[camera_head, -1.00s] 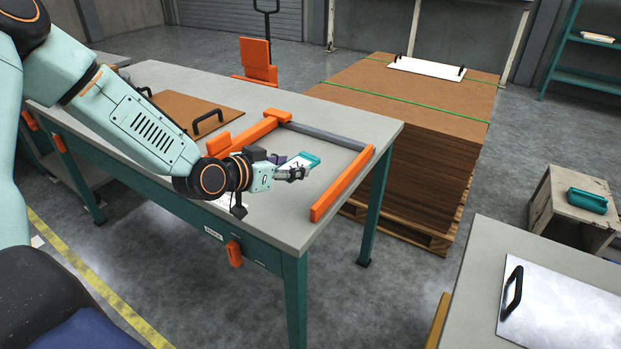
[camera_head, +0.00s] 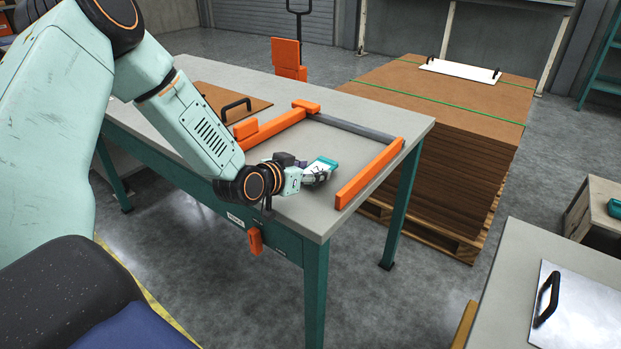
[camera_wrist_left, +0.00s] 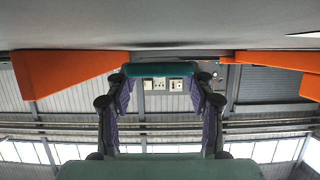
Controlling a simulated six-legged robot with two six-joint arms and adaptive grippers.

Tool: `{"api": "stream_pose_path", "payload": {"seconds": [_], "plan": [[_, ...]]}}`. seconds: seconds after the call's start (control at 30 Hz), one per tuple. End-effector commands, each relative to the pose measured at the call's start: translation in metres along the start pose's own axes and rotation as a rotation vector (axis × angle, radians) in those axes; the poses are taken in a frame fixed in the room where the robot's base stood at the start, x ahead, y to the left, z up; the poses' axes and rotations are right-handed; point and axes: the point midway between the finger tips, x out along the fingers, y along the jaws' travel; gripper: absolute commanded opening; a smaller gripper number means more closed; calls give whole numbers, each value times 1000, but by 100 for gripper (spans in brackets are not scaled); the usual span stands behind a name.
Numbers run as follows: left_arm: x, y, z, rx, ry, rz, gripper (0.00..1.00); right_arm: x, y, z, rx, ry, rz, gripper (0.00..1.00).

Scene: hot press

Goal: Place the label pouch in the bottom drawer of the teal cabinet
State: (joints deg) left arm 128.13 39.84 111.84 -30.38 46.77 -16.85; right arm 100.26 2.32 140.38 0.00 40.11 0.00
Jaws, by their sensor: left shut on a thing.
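The label pouch, a small flat piece with a teal edge and a pale face, is in my left gripper (camera_head: 316,176) over the front part of the grey workbench. The pouch (camera_head: 323,164) is partly hidden by the fingers in the head view. In the left wrist view, the teal edge (camera_wrist_left: 160,70) spans the gap between the two finger tips of the left gripper (camera_wrist_left: 160,88), which is shut on it. I cannot tell whether the pouch touches the bench top. My right gripper is not in view. I cannot make out the teal cabinet or its bottom drawer.
The grey workbench (camera_head: 290,215) has orange guide bars (camera_head: 370,172) right of the gripper and a brown board with a black handle (camera_head: 225,100) behind. A brown sheet stack (camera_head: 455,150) stands beyond. Another bench with a metal plate (camera_head: 580,305) is at lower right.

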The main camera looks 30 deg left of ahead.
Motion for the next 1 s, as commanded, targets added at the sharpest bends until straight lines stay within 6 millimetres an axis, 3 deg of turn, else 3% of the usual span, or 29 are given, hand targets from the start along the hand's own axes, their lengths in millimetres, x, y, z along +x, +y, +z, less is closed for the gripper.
{"api": "stream_pose_path", "payload": {"seconds": [0.07, 0.5, 0.53, 0.6, 0.8, 1.0], "plan": [[4, 0, 11, 2, -1, 0, 32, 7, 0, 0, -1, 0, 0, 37], [6, 0, 15, 0, 0, 0, 32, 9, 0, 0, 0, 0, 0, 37], [6, 0, 14, 0, 0, 0, 55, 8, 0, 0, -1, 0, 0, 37], [6, 0, 14, 0, 0, 0, 61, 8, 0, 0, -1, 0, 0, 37], [6, 0, 14, 0, 0, 1, 76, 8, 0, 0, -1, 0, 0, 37], [6, 0, 14, 0, 0, 0, 76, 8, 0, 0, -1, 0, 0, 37]]}}
